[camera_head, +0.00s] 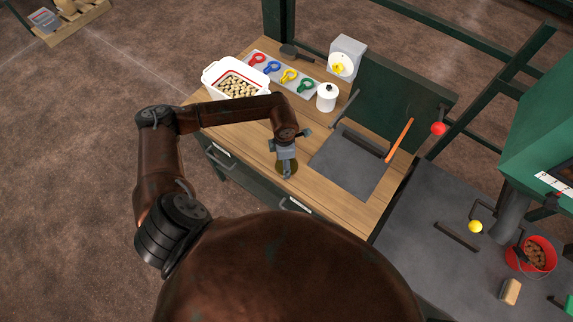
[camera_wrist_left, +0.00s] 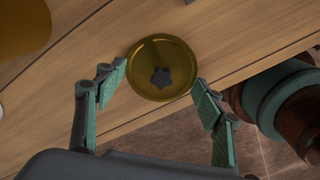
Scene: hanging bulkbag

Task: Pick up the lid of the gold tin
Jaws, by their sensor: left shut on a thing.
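The round gold lid (camera_wrist_left: 143,80) with a dark knob at its centre lies between the fingertips of my left gripper (camera_wrist_left: 161,80) in the left wrist view. The green-padded fingers are shut on its rim from both sides. A gold round body, likely the tin (camera_wrist_left: 22,28), is cut off at the upper left of the left wrist view. I cannot tell how high the lid is above the wood. My right gripper is not in view.
On the worktop (camera_head: 232,126) stand a white bin (camera_head: 209,80) of small pieces, a panel with coloured keys (camera_head: 290,76) and a white canister (camera_head: 326,97). A dark grey plate (camera_head: 345,165) lies to the right. Bare wood surrounds the gripper.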

